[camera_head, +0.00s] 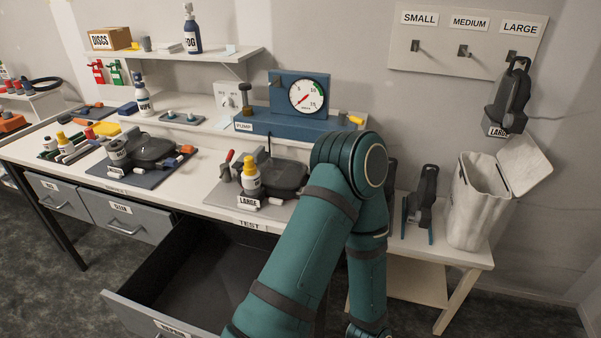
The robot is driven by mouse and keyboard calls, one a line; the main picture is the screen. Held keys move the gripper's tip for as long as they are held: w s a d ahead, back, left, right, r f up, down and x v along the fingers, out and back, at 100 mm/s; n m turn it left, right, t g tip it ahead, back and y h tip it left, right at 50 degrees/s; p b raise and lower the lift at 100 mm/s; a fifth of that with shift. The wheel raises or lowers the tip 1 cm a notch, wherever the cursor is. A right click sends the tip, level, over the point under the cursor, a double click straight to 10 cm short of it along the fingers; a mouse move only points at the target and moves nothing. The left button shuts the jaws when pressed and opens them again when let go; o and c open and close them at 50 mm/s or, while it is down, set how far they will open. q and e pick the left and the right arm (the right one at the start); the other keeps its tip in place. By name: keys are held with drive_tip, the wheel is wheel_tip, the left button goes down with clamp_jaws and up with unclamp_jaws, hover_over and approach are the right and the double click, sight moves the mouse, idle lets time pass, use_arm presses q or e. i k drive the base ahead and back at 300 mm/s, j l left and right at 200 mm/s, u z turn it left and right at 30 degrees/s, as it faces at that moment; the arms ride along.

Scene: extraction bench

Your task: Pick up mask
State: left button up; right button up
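Several dark masks are in view. One (512,95) hangs on the wall at the right, under the LARGE sign, with a LARGE tag. Another dark mask (287,178) lies on a grey mat on the bench by a LARGE tag, beside a small yellow-capped bottle (250,176). A third dark mask (150,151) lies on a dark mat further left. A dark item (425,194), perhaps also a mask, stands at the right end of the bench, partly near my arm. My teal arm bends in front of the bench and runs out at the bottom. Neither gripper shows.
An open drawer (140,312) juts out below the bench. A blue pump box with a gauge (307,97) stands at the back. A white lidded bin (477,215) stands at the right. SMALL and MEDIUM hooks (464,52) are empty. My arm covers part of the bench.

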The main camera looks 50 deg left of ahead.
sight(282, 177)
drive_tip(key=i+l+u, duration=0.2)
drive_tip(key=u, duration=0.25)
drive_tip(key=i+l+u, duration=0.2)
drive_tip(key=u, duration=0.3)
drive_tip(key=l, duration=0.1)
